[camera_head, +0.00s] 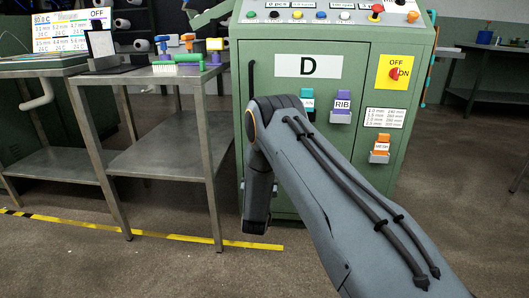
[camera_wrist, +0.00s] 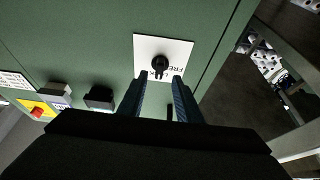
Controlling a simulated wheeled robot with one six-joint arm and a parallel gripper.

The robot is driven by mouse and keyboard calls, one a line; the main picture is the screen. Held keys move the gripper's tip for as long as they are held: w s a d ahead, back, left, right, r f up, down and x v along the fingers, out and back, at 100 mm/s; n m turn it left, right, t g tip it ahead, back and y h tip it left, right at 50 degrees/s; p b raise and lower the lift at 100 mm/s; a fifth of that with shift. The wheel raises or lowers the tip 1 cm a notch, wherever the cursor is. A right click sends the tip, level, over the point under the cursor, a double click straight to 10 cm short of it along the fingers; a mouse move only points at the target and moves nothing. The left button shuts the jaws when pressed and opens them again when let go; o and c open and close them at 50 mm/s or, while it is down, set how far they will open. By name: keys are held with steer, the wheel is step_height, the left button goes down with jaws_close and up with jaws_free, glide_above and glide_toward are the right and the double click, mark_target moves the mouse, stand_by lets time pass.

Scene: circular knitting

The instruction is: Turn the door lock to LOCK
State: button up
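The door lock is a black knob (camera_wrist: 160,63) on a white plate (camera_wrist: 178,46) on the green cabinet door, seen in the wrist view. Part of the word FREE shows upside down on the plate, with one letter of another word to its left; my fingers cover the rest. My gripper (camera_wrist: 160,78) is open, its two blue fingers apart and pointing at the knob. The knob appears between and just beyond the fingertips; I cannot tell whether they touch it. In the head view my arm hides the lock and gripper; the door bears a sign D (camera_head: 308,66).
Holders (camera_head: 341,107) and a yellow OFF/ON plate with a red switch (camera_head: 394,74) are on the cabinet front. A control panel (camera_head: 330,14) tops it. A metal table (camera_head: 180,85) with tools stands to the left. Yellow floor tape (camera_head: 150,233) runs in front.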

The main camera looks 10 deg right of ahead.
steer(key=shift+v, duration=1.25)
